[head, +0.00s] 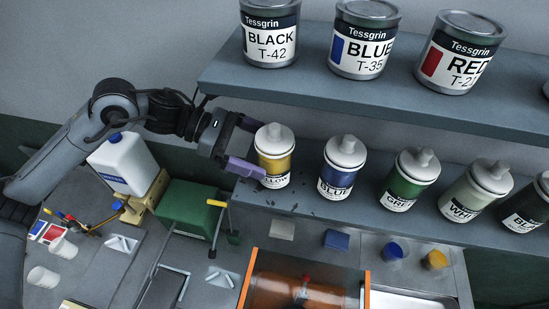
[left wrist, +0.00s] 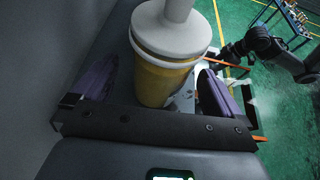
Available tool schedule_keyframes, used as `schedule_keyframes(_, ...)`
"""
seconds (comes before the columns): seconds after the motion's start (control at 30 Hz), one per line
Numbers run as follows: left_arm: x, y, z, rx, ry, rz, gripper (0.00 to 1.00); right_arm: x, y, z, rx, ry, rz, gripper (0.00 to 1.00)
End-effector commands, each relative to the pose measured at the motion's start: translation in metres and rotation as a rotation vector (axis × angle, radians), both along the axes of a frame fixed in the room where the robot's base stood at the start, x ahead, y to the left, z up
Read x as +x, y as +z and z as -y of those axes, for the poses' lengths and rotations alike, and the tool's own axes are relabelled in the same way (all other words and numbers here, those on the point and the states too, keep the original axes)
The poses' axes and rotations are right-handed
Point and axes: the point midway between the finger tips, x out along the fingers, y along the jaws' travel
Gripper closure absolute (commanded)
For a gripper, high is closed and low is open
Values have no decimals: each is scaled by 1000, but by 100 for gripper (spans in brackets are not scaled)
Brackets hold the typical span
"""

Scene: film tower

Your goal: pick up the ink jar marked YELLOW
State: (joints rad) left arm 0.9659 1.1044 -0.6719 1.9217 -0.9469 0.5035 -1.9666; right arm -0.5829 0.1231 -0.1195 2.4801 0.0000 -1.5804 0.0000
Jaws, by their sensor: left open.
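The yellow ink jar (head: 274,163) stands upright at the left end of the lower shelf. It has a pale grey lid, and its white label is partly covered by my gripper. My left gripper (head: 250,147) is at the jar's left side, with its purple fingers open. In the left wrist view the yellow jar (left wrist: 162,82) stands between the two open purple fingers of my left gripper (left wrist: 158,88). I cannot tell whether either finger touches it. My right gripper does not show clearly in either view.
The blue ink jar (head: 340,168) stands close to the right on the same shelf (head: 300,205), then green (head: 411,180) and white (head: 474,190) jars. An upper shelf (head: 330,95) with paint cans overhangs behind. A workbench with containers lies below.

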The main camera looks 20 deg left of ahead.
Motion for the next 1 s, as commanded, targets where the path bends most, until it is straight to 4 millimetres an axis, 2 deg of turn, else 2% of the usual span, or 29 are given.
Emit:
schedule_keyframes(0.1, 1, -2, 16, -2, -3, -2, 0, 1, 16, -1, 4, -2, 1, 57)
schedule_keyframes(0.3, 5, -13, 34, -1, -1, -1, 0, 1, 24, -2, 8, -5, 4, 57)
schedule_keyframes(0.6, 6, -17, 37, 0, -1, 0, 0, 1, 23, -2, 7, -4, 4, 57)
schedule_keyframes(0.67, 6, -17, 37, 0, -1, 0, 8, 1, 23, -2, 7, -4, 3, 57)
schedule_keyframes(1.0, 6, -16, 37, 0, -1, 0, 60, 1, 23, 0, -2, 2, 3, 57)
